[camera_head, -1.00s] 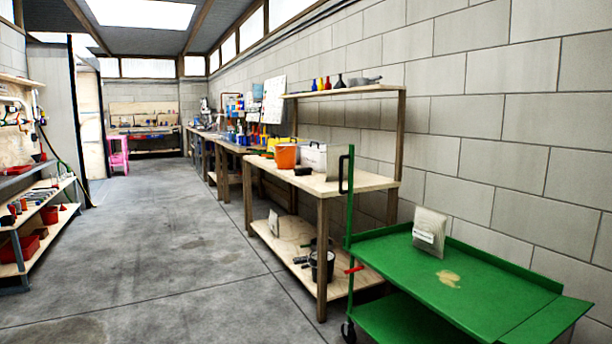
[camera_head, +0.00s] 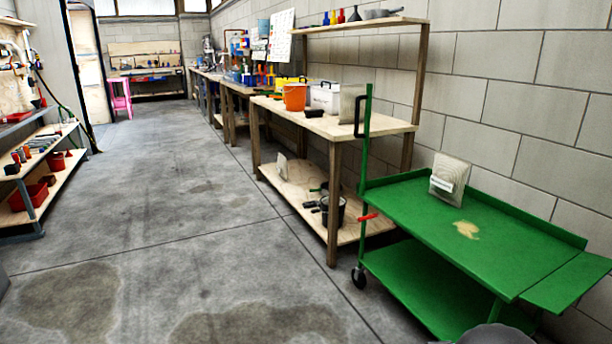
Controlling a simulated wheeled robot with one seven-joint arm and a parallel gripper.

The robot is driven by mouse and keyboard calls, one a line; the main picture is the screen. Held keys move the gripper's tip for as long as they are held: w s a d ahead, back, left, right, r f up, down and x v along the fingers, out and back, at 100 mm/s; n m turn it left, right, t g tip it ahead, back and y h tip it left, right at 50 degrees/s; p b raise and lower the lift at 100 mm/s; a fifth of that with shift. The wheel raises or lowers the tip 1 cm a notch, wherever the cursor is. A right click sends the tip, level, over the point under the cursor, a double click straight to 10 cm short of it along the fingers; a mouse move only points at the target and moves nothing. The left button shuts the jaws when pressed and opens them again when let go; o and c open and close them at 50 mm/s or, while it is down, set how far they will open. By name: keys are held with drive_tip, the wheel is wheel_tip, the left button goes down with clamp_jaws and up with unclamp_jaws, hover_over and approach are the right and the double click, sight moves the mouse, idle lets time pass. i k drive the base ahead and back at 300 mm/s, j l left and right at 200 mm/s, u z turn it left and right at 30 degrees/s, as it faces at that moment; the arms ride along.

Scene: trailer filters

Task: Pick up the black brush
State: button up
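A small dark block (camera_head: 313,113) lies on the top of the wooden workbench (camera_head: 345,130), to the right of the orange bucket; it could be the black brush, but it is too small to tell. Small black items (camera_head: 311,204) also lie on the bench's lower shelf, beside a black bucket (camera_head: 331,211); I cannot tell whether one of them is the brush. My gripper is not in view.
A green cart (camera_head: 420,210) carrying a pale filter (camera_head: 450,178) stands at the right, near the bench. An orange bucket (camera_head: 295,97) and a white box (camera_head: 325,96) stand on the bench. Shelves (camera_head: 50,180) line the left. The concrete floor between is clear.

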sight(319, 113)
drive_tip(key=i+j+u, duration=0.25)
drive_tip(key=i, duration=0.8)
drive_tip(key=i+u, duration=0.3)
drive_tip(key=i, duration=0.75)
